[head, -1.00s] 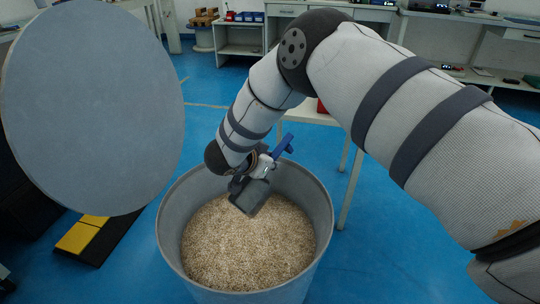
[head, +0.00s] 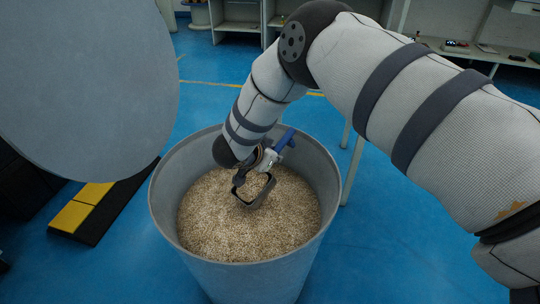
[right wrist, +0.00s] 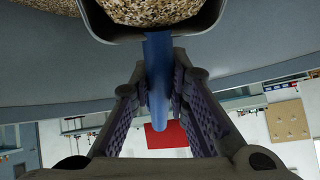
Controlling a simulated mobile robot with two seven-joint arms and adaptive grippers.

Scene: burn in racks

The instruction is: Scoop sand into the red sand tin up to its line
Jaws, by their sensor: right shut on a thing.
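The scoop has a blue handle (head: 284,141) and a dark grey bowl (head: 254,190) inside the grey sand bin (head: 163,239). My right gripper (head: 268,158) is shut on the blue handle. In the right wrist view its fingers (right wrist: 160,110) lie on both sides of the handle (right wrist: 158,80), and the scoop bowl (right wrist: 138,36) has sand in it. In the head view I cannot tell whether the bowl touches the sand (head: 235,225). A red thing (right wrist: 166,136) shows beyond the fingers in the right wrist view; I cannot tell if it is the tin. My left gripper is out of view.
A large grey disc (head: 85,80) fills the upper left, close to the bin. A black and yellow strip (head: 92,207) lies on the blue floor left of the bin. Shelves and benches (head: 480,52) stand at the back.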

